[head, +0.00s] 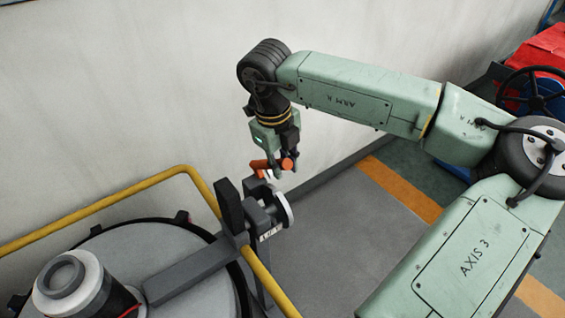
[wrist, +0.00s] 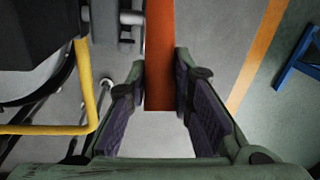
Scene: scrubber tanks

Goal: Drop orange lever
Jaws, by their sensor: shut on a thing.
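The orange lever (head: 260,166) shows in the head view beside a grey bracket and flange on the tank. Its rounded end (head: 288,163) shows at my fingers, which hide part of it. My gripper (head: 280,170) points down, shut on the lever. In the wrist view the lever (wrist: 159,45) is a flat orange bar running from the top edge down between the purple-padded fingers of my gripper (wrist: 161,82). The head view does not show clearly whether the lever still touches the bracket.
The tank lid (head: 190,252) with its grey bracket arm (head: 190,270) and black upright block (head: 229,204) is at lower left. A yellow rail (head: 110,202) surrounds it. The wall is close behind. Grey floor (head: 330,240) with orange stripes is open to the right.

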